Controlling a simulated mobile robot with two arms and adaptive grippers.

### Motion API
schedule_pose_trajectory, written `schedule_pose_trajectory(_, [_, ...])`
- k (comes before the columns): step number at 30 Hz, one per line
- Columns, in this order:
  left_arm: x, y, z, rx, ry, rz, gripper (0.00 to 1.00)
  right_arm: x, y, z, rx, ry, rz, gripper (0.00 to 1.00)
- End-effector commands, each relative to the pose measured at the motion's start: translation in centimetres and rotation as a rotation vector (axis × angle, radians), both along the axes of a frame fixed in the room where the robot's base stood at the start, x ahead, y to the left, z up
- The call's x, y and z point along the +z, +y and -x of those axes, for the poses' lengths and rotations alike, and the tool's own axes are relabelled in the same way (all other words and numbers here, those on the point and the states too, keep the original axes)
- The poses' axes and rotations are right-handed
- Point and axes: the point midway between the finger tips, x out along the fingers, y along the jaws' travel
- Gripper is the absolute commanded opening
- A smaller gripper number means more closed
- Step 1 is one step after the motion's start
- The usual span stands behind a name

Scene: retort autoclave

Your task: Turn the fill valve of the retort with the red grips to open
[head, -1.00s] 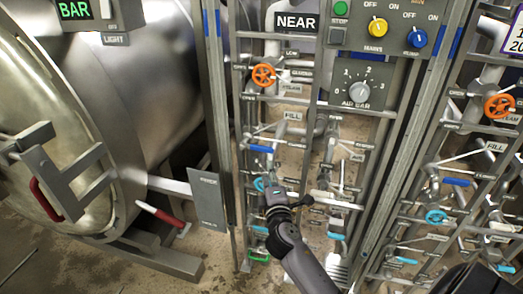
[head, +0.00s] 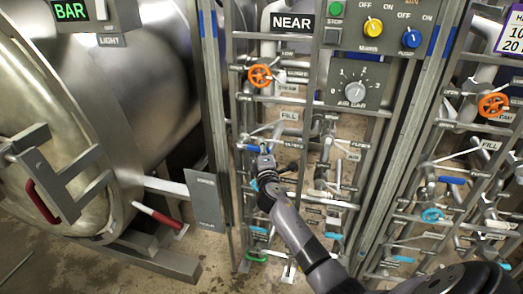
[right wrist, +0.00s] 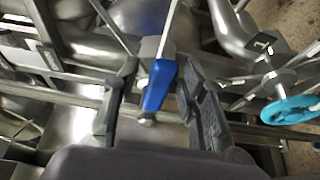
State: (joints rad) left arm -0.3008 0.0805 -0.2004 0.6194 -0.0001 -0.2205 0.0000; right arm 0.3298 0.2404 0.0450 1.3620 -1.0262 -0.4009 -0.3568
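The retort (head: 150,70) with red grips stands at the left; one red grip (head: 43,202) is on its door and another red-ended lever (head: 158,216) sits low beside it. On the pipe rack right of it, a FILL label (head: 289,117) hangs above a valve lever with a blue handle (head: 250,147). My right gripper (head: 264,160) is at this handle. In the right wrist view the blue handle (right wrist: 160,85) lies between the two spread fingers (right wrist: 162,100), with a gap on each side. My left gripper is not in view.
An orange handwheel (head: 260,76) is above on the same rack, under the NEAR sign (head: 292,21). A cyan handwheel (right wrist: 290,109) is close right of the fingers. A second similar rack with a blue lever (head: 452,180) stands at the right. Pipes and rails crowd the gripper.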

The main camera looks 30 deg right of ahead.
Motion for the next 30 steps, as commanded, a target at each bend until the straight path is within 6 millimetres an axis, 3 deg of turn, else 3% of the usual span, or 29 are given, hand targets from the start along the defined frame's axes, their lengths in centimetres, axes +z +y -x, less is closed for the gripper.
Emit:
schedule_pose_trajectory(3, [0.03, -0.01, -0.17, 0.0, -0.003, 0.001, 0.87, 0.03, 0.0, 0.01, 0.0, 0.0, 0.0, 0.37])
schedule_pose_trajectory(20, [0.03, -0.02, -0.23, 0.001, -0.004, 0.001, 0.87, 0.01, 0.03, 0.03, 0.0, 0.0, 0.0, 0.0])
schedule_pose_trajectory(30, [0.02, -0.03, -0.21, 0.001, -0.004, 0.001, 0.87, -0.01, 0.04, 0.04, 0.0, 0.0, -0.001, 0.0])
